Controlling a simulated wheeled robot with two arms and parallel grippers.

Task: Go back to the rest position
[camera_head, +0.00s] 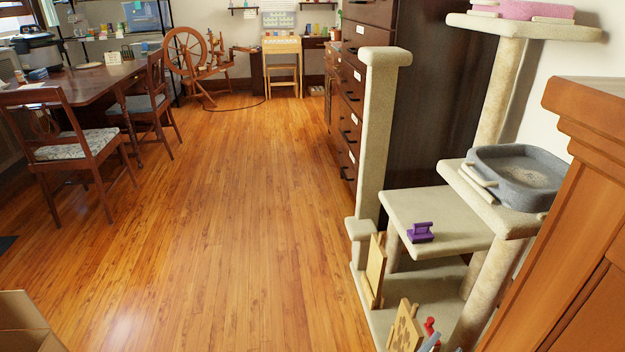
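Neither of my grippers shows in the head view, so I cannot see whether they are open or shut, or holding anything. No part of my arms can be made out for sure. The task line names no object.
Bare wooden floor (215,210) runs clear through the middle. A table (85,82) and chairs (65,145) stand left, a spinning wheel (190,60) at the back. A cat tree (435,205) with a purple object (420,232) and a wooden cabinet (585,220) crowd the right. A cardboard box (22,325) is lower left.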

